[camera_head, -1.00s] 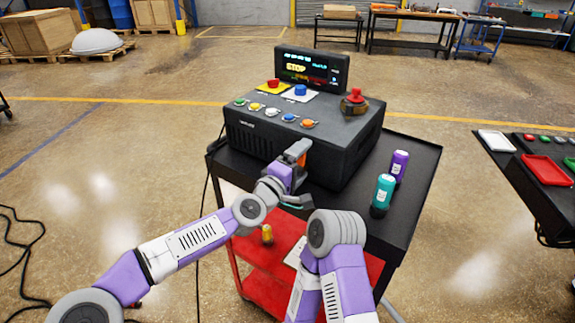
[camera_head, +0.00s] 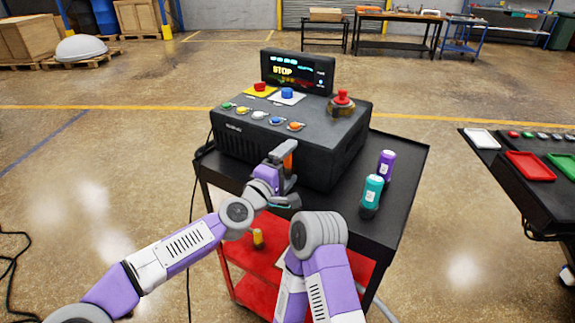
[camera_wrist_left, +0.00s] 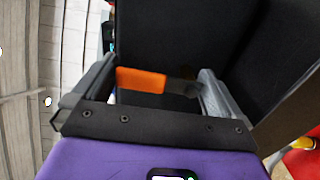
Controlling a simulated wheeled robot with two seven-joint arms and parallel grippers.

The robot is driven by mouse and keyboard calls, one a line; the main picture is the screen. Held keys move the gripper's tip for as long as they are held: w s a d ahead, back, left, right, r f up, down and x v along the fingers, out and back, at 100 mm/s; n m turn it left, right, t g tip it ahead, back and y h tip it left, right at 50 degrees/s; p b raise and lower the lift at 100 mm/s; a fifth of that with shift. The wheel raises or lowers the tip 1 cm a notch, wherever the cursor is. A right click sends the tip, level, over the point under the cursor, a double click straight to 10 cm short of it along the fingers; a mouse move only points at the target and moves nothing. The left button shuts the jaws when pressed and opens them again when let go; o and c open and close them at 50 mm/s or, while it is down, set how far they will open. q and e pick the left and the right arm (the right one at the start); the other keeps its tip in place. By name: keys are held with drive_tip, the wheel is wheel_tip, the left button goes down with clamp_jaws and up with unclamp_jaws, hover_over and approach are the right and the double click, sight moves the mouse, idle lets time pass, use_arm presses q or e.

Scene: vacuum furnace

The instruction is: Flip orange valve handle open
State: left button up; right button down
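The orange valve handle (camera_head: 288,158) is at the front face of the black control box (camera_head: 262,144). In the left wrist view the orange handle (camera_wrist_left: 141,80) lies crosswise between the two fingers, with a dark stem at its right end. My left gripper (camera_head: 281,172) is open around the handle. The orange end is close to the left finger, and whether they touch I cannot tell. The right finger stands apart from the orange part.
The box stands on a black cart top (camera_head: 400,170). A teal bottle (camera_head: 371,192) and a purple bottle (camera_head: 386,165) stand right of it. A red emergency button (camera_head: 342,98) and several coloured buttons are on top. A tray table (camera_head: 525,170) is at right.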

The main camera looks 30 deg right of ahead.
use_arm(q)
drive_tip(key=v, duration=0.7)
drive_tip(key=shift+s+a, duration=0.2)
drive_tip(key=shift+a, duration=0.05)
idle(0.4)
